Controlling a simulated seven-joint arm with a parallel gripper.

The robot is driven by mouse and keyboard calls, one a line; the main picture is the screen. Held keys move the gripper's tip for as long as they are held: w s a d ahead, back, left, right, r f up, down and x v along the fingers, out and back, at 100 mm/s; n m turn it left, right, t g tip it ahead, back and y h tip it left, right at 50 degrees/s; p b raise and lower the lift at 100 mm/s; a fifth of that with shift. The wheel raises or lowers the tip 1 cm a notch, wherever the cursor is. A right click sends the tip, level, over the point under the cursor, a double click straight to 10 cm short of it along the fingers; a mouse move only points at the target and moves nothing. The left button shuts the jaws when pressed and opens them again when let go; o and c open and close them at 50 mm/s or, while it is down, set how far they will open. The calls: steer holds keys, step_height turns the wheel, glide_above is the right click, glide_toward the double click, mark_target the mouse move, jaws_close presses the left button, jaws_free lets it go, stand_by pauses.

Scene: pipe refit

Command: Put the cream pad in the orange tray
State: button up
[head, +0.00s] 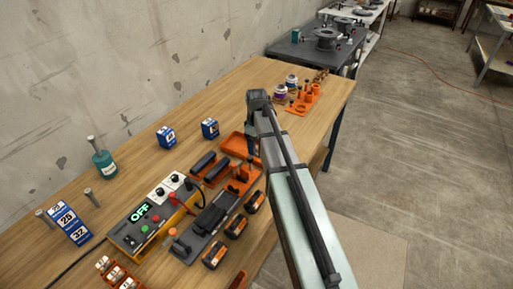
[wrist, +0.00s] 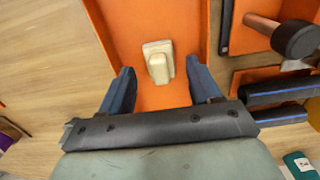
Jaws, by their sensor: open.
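The cream pad (wrist: 158,62) is a small pale block with a raised middle. In the wrist view it lies on the floor of the orange tray (wrist: 120,28), inside its rims. My gripper (wrist: 160,72) is open, its two blue fingers spread left and right of the pad, with a gap on each side. Nothing is held between them. In the head view the orange tray (head: 234,142) is partly covered by my arm, and the pad is hidden there. My gripper (head: 253,152) points down at the tray's right side.
An orange rack with dark handles (head: 203,162) stands close to the tray. A control box (head: 150,222) and several orange-black batteries (head: 236,226) are nearer. Orange holders with small parts (head: 302,100) stand farther back. Bare wood (wrist: 50,60) lies left of the tray in the wrist view.

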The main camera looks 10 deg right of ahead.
mark_target(257, 147)
step_height(257, 147, up, 10)
stand_by(0.5)
